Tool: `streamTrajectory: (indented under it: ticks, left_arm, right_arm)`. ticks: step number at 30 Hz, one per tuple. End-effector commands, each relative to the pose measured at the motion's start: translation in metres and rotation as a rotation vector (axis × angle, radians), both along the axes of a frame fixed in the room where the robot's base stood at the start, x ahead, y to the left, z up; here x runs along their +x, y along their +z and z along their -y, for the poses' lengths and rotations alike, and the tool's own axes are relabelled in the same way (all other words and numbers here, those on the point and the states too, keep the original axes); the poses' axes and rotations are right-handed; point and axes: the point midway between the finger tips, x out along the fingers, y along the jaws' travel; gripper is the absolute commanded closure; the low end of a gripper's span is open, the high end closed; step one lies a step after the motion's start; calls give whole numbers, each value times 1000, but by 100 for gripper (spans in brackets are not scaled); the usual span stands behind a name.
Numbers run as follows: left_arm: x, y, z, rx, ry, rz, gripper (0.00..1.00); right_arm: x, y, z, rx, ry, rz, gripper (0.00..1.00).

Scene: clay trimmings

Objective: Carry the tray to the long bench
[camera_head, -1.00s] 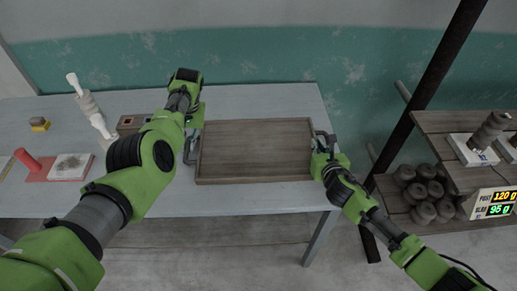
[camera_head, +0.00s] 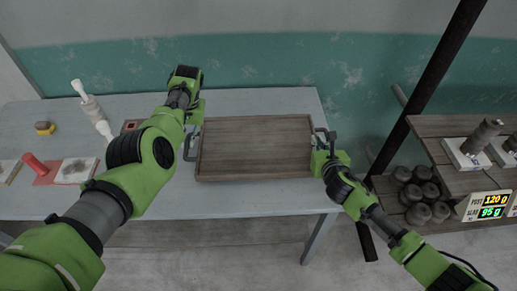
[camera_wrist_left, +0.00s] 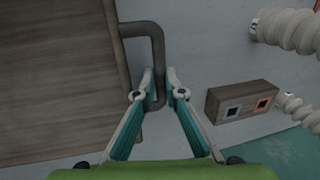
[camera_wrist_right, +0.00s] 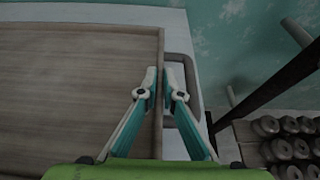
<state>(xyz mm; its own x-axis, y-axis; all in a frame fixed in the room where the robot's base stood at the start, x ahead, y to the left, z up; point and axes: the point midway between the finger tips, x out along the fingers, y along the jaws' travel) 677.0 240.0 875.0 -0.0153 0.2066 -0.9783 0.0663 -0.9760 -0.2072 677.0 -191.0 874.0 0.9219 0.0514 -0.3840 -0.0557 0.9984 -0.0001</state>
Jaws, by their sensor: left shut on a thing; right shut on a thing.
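The tray (camera_head: 255,177) is a shallow brown wooden rectangle with a raised rim and a dark handle at each end. It looks empty and level, over the right part of a grey-blue table (camera_head: 250,200). I cannot tell whether it touches the tabletop. My left gripper (camera_wrist_left: 159,88) is shut on the tray's left handle (camera_wrist_left: 159,50). My right gripper (camera_wrist_right: 161,82) is shut at the tray's right end, by the rim and the handle (camera_wrist_right: 196,105); its exact hold is unclear. The tray also shows in the right wrist view (camera_wrist_right: 70,85).

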Motion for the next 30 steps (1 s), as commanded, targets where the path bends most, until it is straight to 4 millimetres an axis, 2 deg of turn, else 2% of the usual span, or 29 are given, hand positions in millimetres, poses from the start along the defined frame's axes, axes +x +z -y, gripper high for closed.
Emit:
streamTrajectory:
  ticks: [1,4,21,30]
  left_arm:
    - [1,9,0,0,1,2,100]
    - [1,12,0,1,1,2,100]
    - [1,12,0,0,1,2,100]
    - [1,-5,0,1,1,2,100]
  right_arm:
    - [1,9,0,1,1,3,100]
    - [1,13,0,1,1,3,100]
    - [1,13,0,1,1,4,100]
    - [1,-4,0,1,1,4,100]
